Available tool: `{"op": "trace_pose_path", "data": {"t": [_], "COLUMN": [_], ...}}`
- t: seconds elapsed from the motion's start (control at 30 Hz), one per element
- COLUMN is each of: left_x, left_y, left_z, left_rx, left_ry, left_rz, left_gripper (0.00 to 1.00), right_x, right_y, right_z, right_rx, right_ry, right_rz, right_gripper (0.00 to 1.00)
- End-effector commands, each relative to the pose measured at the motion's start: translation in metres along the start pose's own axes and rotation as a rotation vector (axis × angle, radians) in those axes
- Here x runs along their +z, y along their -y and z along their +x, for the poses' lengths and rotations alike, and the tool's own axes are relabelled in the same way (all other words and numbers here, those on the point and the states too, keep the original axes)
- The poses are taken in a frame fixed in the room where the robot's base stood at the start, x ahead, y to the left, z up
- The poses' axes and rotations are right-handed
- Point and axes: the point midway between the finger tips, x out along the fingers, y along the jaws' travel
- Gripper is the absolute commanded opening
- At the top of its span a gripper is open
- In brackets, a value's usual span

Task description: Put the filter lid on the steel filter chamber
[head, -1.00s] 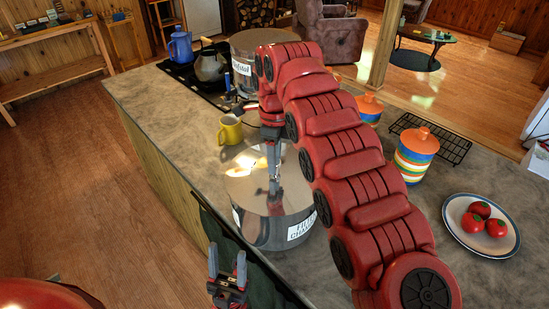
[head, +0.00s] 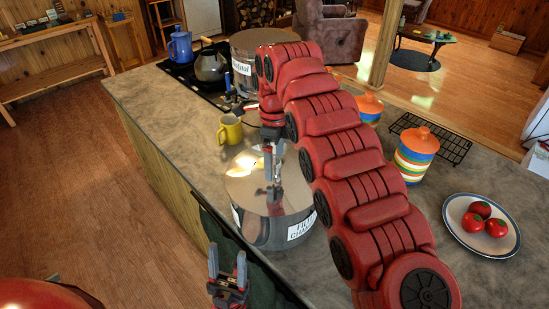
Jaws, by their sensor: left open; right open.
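The steel filter chamber (head: 264,231) stands on the counter, a wide shiny drum with a white label (head: 300,226). The round filter lid (head: 246,188) lies across its top and looks level; its far right edge is hidden by my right arm. My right gripper (head: 274,174) is open just above the middle of the lid, around or just over its small knob; I cannot tell whether it touches. My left gripper (head: 228,266) is open and empty, pointing up in front of the counter edge, left of and below the chamber.
A yellow mug (head: 230,130) stands just behind the chamber. A second labelled steel drum (head: 243,76), a kettle (head: 211,66) and a blue pot (head: 180,46) are further back. A striped canister (head: 414,157) and a plate of tomatoes (head: 463,229) are at right.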

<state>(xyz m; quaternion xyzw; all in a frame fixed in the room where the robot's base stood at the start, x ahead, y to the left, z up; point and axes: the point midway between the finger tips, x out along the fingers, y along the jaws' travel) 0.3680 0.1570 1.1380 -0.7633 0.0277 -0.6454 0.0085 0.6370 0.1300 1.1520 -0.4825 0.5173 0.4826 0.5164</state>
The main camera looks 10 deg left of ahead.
Motion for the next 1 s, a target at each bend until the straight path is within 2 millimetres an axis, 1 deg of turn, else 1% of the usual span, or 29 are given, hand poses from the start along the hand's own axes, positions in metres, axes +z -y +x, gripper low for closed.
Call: {"op": "trace_pose_path", "data": {"t": [0.27, 1.0], "left_x": [0.0, -0.007], "left_y": [0.0, 0.002], "left_z": [0.002, 0.044], "left_rx": [0.0, 0.0], "left_ry": [0.0, 0.0], "left_rz": [0.0, 0.0], "left_gripper": [0.54, 0.54], "right_x": [0.0, 0.0], "right_y": [0.0, 0.0], "right_z": [-0.002, -0.05], "right_rx": [0.0, 0.0], "right_ry": [0.0, 0.0], "right_rz": [0.0, -0.001], "right_gripper": [1.0, 1.0]}}
